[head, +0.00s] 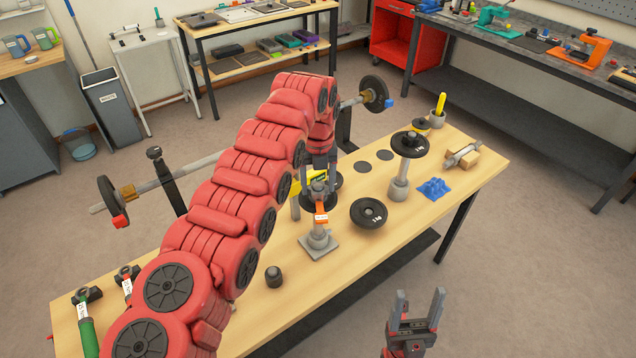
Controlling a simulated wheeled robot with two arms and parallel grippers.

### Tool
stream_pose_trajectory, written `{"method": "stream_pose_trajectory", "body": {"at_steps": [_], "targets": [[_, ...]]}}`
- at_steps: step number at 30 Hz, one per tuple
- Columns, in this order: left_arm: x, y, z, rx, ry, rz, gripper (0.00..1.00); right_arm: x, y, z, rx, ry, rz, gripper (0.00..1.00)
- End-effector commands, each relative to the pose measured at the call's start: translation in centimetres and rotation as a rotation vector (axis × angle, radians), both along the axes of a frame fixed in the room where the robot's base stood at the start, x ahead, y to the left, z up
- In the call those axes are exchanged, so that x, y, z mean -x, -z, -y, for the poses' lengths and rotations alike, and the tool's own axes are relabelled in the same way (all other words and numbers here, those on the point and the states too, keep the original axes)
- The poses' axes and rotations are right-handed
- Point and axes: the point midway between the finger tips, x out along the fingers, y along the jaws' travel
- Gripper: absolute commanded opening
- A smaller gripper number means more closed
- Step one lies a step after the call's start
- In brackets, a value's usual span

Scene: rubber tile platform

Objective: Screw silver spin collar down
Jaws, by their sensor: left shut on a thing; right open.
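My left gripper (318,184) is over the table's middle, pointing down at the top of an upright post. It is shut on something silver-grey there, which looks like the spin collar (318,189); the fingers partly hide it. The post (320,222) carries an orange tag and stands on a grey square base (318,246). A black plate (309,205) shows around or behind the post; I cannot tell which. My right gripper (418,298) is open and empty, off the table's front edge with its fingers up.
The wooden table (340,278) also holds a loose black plate (369,213), a second post with a plate (398,188), a blue piece (434,188), a silver bar on a wooden block (462,155) and a dark knob (273,277). A barbell (160,181) lies behind.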

Motion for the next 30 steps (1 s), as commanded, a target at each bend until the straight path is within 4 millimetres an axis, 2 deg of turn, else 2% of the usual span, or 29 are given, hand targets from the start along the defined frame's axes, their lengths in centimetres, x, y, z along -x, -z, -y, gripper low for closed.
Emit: {"method": "stream_pose_trajectory", "body": {"at_steps": [3, 9, 10, 15, 20, 22, 30], "targets": [[0.03, 0.07, -0.02, -0.001, 0.141, -0.002, 0.02, 0.00, 0.01, 0.00, 0.000, 0.000, 0.000, 0.64], [0.04, 0.08, -0.02, 0.000, 0.158, -0.002, 0.02, -0.01, 0.01, 0.00, 0.000, 0.000, 0.000, 0.64], [0.04, 0.08, -0.01, 0.000, 0.158, -0.002, 0.70, 0.00, 0.01, 0.00, 0.000, 0.000, 0.000, 0.64], [0.02, 0.04, -0.01, -0.001, 0.156, -0.001, 1.00, 0.00, 0.01, 0.00, 0.000, 0.000, 0.000, 0.64], [0.01, 0.03, 0.00, 0.000, 0.156, 0.000, 1.00, 0.00, 0.01, 0.00, 0.000, 0.000, 0.000, 0.64], [0.02, 0.04, 0.00, 0.000, 0.156, -0.001, 0.88, 0.00, 0.01, 0.00, 0.000, 0.000, 0.000, 0.64], [0.01, 0.03, 0.01, 0.000, 0.150, 0.000, 0.88, -0.01, 0.01, 0.00, 0.000, 0.000, 0.000, 0.64]]}}
